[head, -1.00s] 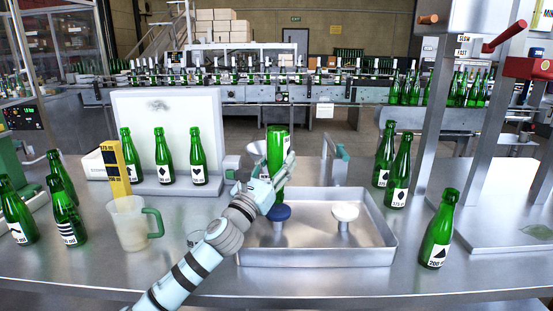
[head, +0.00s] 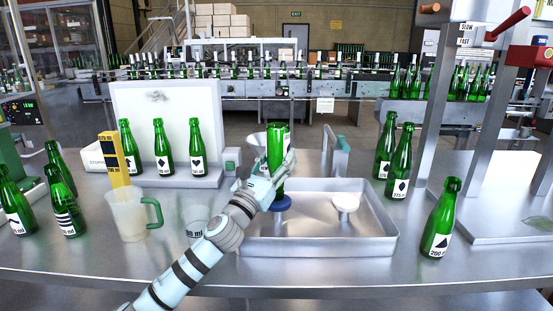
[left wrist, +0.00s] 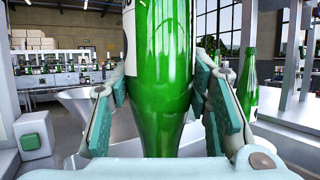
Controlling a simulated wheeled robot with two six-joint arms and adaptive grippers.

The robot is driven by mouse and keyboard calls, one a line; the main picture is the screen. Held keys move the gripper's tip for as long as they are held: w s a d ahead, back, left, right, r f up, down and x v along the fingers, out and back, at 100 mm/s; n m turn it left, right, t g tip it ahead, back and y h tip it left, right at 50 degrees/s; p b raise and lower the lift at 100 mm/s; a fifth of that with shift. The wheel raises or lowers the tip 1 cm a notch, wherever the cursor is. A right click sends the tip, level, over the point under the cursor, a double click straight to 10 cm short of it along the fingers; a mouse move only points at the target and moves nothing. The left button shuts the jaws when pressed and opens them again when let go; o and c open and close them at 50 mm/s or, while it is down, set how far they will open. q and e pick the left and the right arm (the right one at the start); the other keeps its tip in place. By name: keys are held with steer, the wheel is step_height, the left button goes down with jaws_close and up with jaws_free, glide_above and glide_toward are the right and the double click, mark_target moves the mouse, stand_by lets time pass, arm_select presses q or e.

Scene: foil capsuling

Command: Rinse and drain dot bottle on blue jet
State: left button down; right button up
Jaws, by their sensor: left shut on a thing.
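My left gripper (head: 272,175) is shut on a green bottle (head: 277,147) and holds it upside down over the blue jet (head: 280,203) in the steel tray. The bottle's neck points down and meets the blue jet in the head view; I cannot tell whether the jet is inside the mouth. The bottle also fills the middle of the left wrist view (left wrist: 160,70), between both finger pads. Only the edge of its label shows, so its mark cannot be read. My right gripper is not in view.
A white jet (head: 345,203) stands in the tray (head: 330,246) to the right. A measuring jug (head: 128,216) stands at left. Three green bottles (head: 163,147) stand before a white panel. Other bottles (head: 439,222) stand at right and far left. A funnel (head: 258,141) is behind the held bottle.

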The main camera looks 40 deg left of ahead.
arm_select(q)
steer(key=shift+f+b, duration=0.4)
steer(key=shift+f, duration=0.15)
stand_by(2.9)
step_height(320, 180, up, 3)
steer(key=p, duration=0.3)
steer(key=shift+r+p, duration=0.1)
steer(key=shift+p, duration=0.3)
stand_by(3.4)
